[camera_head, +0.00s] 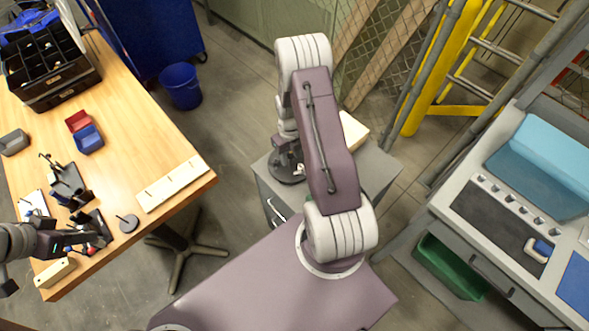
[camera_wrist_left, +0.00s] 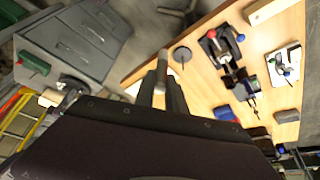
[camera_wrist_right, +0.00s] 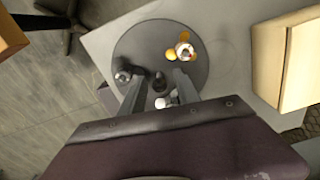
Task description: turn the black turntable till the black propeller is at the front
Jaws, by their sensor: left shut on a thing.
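The black turntable (camera_wrist_right: 158,48) is a dark round disc on a grey cabinet; in the head view (camera_head: 284,172) my right arm partly covers it. On it, the right wrist view shows an orange-yellow propeller with a white and red hub (camera_wrist_right: 184,51), a dark piece (camera_wrist_right: 137,70) with a grey knob beside it, and a small dark upright knob (camera_wrist_right: 160,82). Which piece is the black propeller I cannot tell. My right gripper (camera_wrist_right: 158,76) is open, its fingers either side of the upright knob. My left gripper (camera_head: 104,236) is shut on a grey rod (camera_wrist_left: 162,66) near the wooden table.
The wooden table (camera_head: 140,110) holds a black organizer (camera_head: 48,65), red and blue bins, a pale strip (camera_head: 172,183) and tools. A pale block (camera_head: 353,131) sits on the grey cabinet (camera_head: 376,166) behind the turntable. A workbench stands at right.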

